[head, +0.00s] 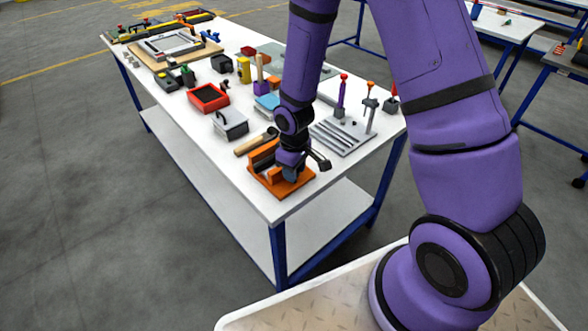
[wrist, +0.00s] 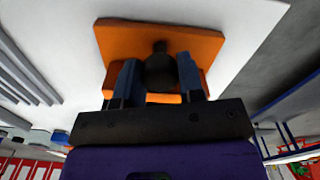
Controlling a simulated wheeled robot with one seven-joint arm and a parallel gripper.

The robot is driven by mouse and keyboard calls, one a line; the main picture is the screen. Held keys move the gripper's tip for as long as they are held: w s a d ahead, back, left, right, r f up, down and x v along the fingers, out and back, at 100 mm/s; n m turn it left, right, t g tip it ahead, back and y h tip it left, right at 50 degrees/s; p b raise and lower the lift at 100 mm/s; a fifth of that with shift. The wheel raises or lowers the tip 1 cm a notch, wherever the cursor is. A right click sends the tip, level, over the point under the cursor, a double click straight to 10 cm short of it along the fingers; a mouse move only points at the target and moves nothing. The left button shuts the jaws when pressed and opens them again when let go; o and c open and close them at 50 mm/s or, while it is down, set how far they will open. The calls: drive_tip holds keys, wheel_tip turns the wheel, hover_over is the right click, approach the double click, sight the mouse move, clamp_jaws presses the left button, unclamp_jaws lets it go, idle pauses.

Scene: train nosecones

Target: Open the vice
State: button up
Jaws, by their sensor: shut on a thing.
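The orange vice (head: 264,181) sits on the near corner of the white table, with an orange base plate and an upright orange jaw. My gripper (head: 291,174) is down at its right side. In the wrist view, the vice's orange base (wrist: 200,40) lies beyond my gripper (wrist: 157,78). The two blue-grey fingers stand on either side of a dark round knob (wrist: 160,70) on the vice, and are shut on it. The arm hides part of the vice in the head view, so the gap between its jaws cannot be told.
A wooden-handled tool (head: 250,145) lies just behind the vice. A grey bin (head: 231,124) and a red bin (head: 208,98) stand farther back. A grey tool rack (head: 343,136) with upright tools is to the right. The table's front edge is close to the vice.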

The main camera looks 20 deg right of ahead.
drive_tip(key=shift+n, duration=0.5)
drive_tip(key=o, duration=0.9)
drive_tip(key=shift+w+a, duration=0.1)
